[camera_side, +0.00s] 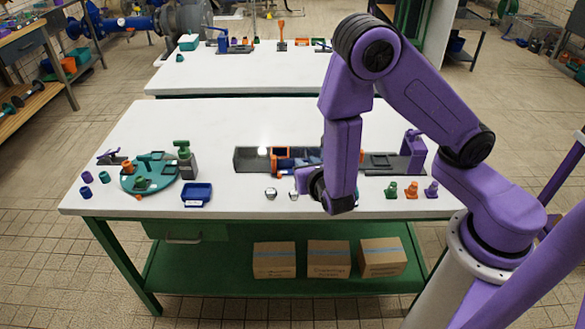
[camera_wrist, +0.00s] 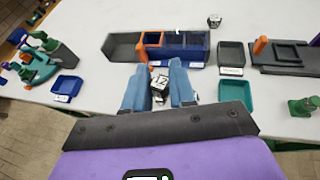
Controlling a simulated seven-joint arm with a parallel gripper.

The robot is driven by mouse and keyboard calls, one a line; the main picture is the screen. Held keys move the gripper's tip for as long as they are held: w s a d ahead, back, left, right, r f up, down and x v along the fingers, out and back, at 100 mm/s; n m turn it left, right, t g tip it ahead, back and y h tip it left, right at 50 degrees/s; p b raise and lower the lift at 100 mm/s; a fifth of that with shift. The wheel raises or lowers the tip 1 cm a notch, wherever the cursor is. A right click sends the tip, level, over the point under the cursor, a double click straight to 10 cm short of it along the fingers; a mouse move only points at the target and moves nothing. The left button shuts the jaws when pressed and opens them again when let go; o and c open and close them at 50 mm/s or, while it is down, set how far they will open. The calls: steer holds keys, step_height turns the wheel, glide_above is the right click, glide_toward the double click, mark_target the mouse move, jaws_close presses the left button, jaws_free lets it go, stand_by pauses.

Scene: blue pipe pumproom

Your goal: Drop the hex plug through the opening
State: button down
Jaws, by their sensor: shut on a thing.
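My gripper (camera_wrist: 160,88) has light blue fingers, closed on a small faceted dark-and-white piece with number-like markings, which I take to be the hex plug (camera_wrist: 159,82). In the camera_wrist view it is between the fingers, in front of a long dark box (camera_wrist: 124,50). That box has an orange frame (camera_wrist: 153,40) and blue compartments (camera_wrist: 185,48). I cannot tell which part is the opening. In the camera_side view my arm hides most of the gripper and part of the box (camera_side: 249,160). Two small silvery pieces show there, one farther left (camera_side: 271,193), one beside my wrist (camera_side: 293,195).
A dark grey tray (camera_wrist: 232,53) and a teal tray (camera_wrist: 235,90) are to the right. A blue tray (camera_side: 197,195) and a teal round stand (camera_side: 130,182) are at the left. Green, orange and purple pieces (camera_side: 411,190) stand at the right front. A small dark piece (camera_wrist: 214,20) lies behind.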

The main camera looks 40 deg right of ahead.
steer(key=s+d+m+g+h, duration=0.4)
steer(key=d+m+g+h, duration=0.25)
steer(key=d+m, duration=0.2)
steer(key=s+f+m+g+y, duration=0.2)
steer(key=s+m+g+y, duration=0.4)
steer(key=s+m+g, duration=0.9)
steer(key=w+a+f+m+y, duration=0.2)
steer(key=w+a+m+y, duration=0.6)
steer(key=a+m+y, duration=0.6)
step_height(320, 180, up, 4)
steer(key=m+t+y, duration=0.3)
steer(key=m+t, duration=1.6)
steer(key=t, duration=0.1)
glide_above(265, 152)
steer(key=s+d, duration=0.3)
steer(key=shift+g, duration=0.25)
steer(key=shift+s+d+f, duration=0.1)
steer(key=shift+f, duration=4.05)
